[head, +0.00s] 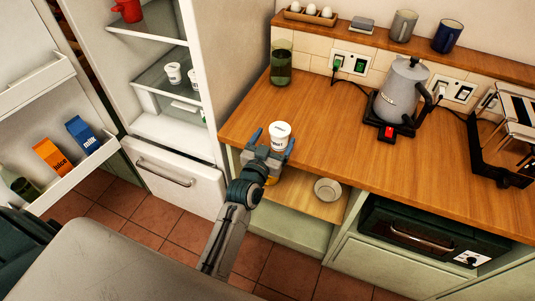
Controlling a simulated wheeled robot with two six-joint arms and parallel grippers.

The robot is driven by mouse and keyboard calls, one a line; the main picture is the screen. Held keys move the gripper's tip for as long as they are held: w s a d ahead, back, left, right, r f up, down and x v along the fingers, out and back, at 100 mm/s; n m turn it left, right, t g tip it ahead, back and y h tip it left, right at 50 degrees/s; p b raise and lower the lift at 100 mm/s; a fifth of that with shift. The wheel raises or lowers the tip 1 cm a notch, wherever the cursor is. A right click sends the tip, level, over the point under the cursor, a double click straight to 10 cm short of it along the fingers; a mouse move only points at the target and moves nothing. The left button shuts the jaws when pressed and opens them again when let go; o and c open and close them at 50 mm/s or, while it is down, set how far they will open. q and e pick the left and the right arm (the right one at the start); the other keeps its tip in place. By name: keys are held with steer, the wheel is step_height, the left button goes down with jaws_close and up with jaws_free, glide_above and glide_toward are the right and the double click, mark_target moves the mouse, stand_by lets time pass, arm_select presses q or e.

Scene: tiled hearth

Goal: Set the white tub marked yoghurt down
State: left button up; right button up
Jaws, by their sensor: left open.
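A white tub (280,136) with small dark lettering, too small to read surely, is upright at the front left edge of the wooden counter (330,140). It appears to rest on the counter top. My left gripper (274,141) reaches up from below with its blue fingers open, one on each side of the tub. I cannot tell whether either finger touches it. The gripper body hides the counter edge just below the tub. My right gripper is not in view.
The fridge stands open at left, with two white tubs (174,73) on a shelf (160,92) and cartons in its door. A glass jar (281,62) and a kettle (402,90) stand behind on the counter. A pull-out board (300,204) with a bowl (327,189) juts out below.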

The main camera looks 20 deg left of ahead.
arm_select(q)
steer(key=s+b, duration=0.1)
steer(key=s, duration=0.4)
steer(key=s+f+g, duration=0.2)
steer(key=f+g, duration=0.1)
steer(key=f, duration=0.9)
steer(key=s+f+g, duration=0.2)
steer(key=f, duration=1)
steer(key=s+a+f+g, duration=0.3)
steer(key=s+f+g, duration=0.1)
steer(key=s+f, duration=0.9)
steer(key=s+a+f+g, duration=0.4)
steer(key=s+f, duration=0.9)
steer(key=f, duration=0.3)
steer(key=shift+s+f+y, duration=0.2)
steer(key=shift+f+y, duration=0.1)
steer(key=shift+y, duration=0.1)
steer(key=shift+o, duration=0.4)
steer(key=s+a+f+g, duration=0.2)
steer(key=s, duration=0.6)
steer(key=s+a+f+g, duration=0.1)
steer(key=s+a+f, duration=0.1)
steer(key=s, duration=0.6)
steer(key=shift+a+f+g+y, duration=0.3)
steer(key=shift+a+f+g, duration=0.1)
steer(key=shift+f, duration=0.4)
